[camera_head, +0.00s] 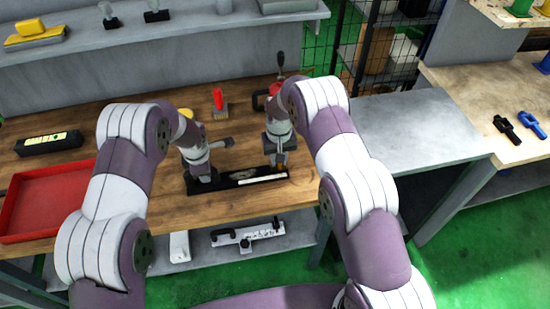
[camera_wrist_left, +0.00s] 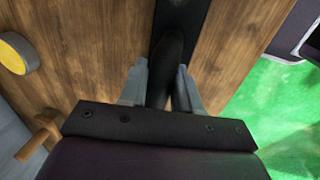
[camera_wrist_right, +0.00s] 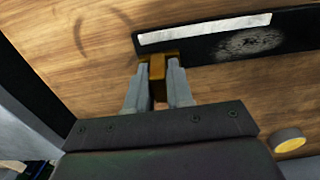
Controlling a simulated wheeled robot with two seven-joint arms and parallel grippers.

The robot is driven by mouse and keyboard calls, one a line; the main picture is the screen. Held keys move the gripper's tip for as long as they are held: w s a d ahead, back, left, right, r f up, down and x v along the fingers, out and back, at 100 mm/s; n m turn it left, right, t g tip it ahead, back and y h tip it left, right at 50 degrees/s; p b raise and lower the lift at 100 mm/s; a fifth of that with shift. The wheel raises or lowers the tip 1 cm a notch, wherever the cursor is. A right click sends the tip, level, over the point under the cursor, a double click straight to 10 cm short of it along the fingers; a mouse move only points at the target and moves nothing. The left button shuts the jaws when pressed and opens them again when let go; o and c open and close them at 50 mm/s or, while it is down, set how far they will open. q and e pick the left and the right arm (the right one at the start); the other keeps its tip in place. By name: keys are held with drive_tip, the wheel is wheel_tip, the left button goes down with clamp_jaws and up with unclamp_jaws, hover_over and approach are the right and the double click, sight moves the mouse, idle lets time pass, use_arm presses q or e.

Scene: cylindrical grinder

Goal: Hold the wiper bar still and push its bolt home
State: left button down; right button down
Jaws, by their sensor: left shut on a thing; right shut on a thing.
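The wiper bar (camera_head: 228,186) is a long black bar with a white strip and a grey speckled patch, lying on the wooden bench. My left gripper (camera_head: 204,179) is at its left end, shut on a dark rounded grip (camera_wrist_left: 170,55) that lines up with the bar (camera_wrist_left: 182,14). My right gripper (camera_head: 279,159) is at the other end. In the right wrist view its fingers (camera_wrist_right: 158,80) are shut on a small brass-coloured piece, seemingly the bolt (camera_wrist_right: 157,68), at the bar's edge (camera_wrist_right: 210,50). How deep the bolt sits cannot be told.
A red tray (camera_head: 45,205) and a black box with a yellow label (camera_head: 48,143) are at the left. A red-topped piece (camera_head: 218,100) stands behind the bar. A yellow round thing (camera_wrist_left: 14,54) is near my left gripper. Grey metal table (camera_head: 410,130) at the right is clear.

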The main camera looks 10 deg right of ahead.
use_arm(q)
drive_tip(key=shift+a, duration=0.15)
use_arm(e)
drive_tip(key=c, duration=1.1)
unclamp_jaws()
drive_tip(key=shift+d, duration=0.1)
wheel_tip(320, 180, up, 12)
drive_tip(key=shift+r, duration=0.1)
use_arm(q)
drive_tip(key=c, duration=0.7)
unclamp_jaws()
drive_tip(key=r, duration=0.4)
drive_tip(key=s+r, duration=0.1)
drive_tip(key=r, duration=0.3)
drive_tip(key=s+r, duration=0.1)
drive_tip(key=r, duration=0.2)
drive_tip(key=shift+s+r, duration=0.15)
drive_tip(key=shift+r, duration=0.25)
